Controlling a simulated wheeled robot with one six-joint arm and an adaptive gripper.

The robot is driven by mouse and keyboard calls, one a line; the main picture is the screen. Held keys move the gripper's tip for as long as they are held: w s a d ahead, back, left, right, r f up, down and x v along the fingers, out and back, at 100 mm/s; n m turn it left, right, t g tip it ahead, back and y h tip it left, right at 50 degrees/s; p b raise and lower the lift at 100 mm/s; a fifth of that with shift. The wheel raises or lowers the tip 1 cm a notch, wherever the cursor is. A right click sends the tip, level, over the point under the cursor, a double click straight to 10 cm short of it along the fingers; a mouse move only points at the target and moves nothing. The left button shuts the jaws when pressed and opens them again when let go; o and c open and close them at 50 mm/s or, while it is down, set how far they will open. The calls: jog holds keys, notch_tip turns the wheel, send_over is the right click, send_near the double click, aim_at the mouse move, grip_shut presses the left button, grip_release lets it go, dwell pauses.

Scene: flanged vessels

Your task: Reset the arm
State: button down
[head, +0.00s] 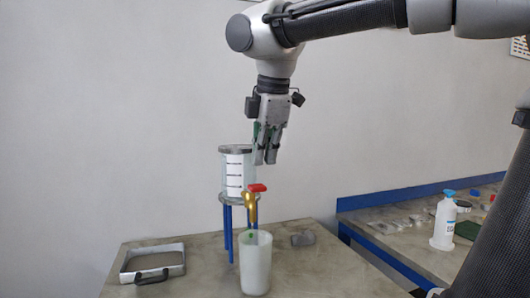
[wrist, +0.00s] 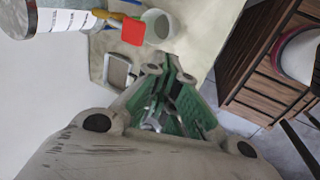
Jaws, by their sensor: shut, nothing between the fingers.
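My gripper (head: 266,157) hangs from my arm with its fingers pointing down, shut and empty, in the head view. It is in the air above the table, beside the upper right of the clear vessel (head: 238,172). In the wrist view its green-padded fingers (wrist: 172,72) are together with nothing between them. The vessel has a grey lid and a white scale strip, and stands on blue legs. A brass tap with a red handle (head: 257,187) is at its base; the red handle also shows in the wrist view (wrist: 133,31). A white cup (head: 255,262) stands upright below the tap.
A shallow tray with a dark handle (head: 152,264) lies at the table's left. A small grey block (head: 303,239) lies right of the cup. A second bench with a blue edge holds a white bottle (head: 444,222). A wooden cabinet (wrist: 275,60) shows in the wrist view.

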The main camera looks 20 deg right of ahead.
jog(key=shift+s+r, duration=0.1)
jog(key=shift+r, duration=0.1)
dwell(0.4)
notch_tip(320, 180, down, 6)
jog(key=s+f+m, duration=0.1)
jog(key=s+m, duration=0.1)
jog(key=m, duration=0.5)
jog(key=s+d+f+m, duration=0.5)
jog(key=s+d, duration=0.1)
jog(key=d, duration=0.2)
jog(key=s+d+f+m, duration=0.5)
jog(key=s+d+m, duration=0.1)
jog(key=d, duration=0.2)
jog(key=shift+d, duration=0.15)
